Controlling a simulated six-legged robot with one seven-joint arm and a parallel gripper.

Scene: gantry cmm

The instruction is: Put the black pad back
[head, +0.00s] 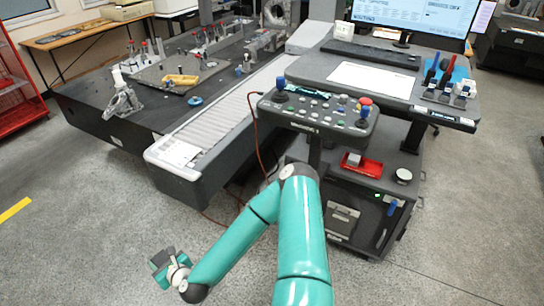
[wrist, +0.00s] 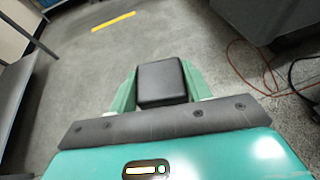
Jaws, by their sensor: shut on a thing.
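My gripper (head: 170,267) is at the lower left in the head view, out over the grey floor and clear of the machine table. In the wrist view my gripper (wrist: 163,88) is shut on the black pad (wrist: 162,82), a dark block with rounded edges held between the two green fingers. In the head view the pad is too small and covered to make out clearly.
The dark machine table (head: 85,115) with fixtures and a ribbed cover (head: 230,105) stands behind. A control panel (head: 318,113) and a cart with a red tray (head: 362,168) stand at the right. Red cable (wrist: 262,75) lies on the floor. The floor at left is open.

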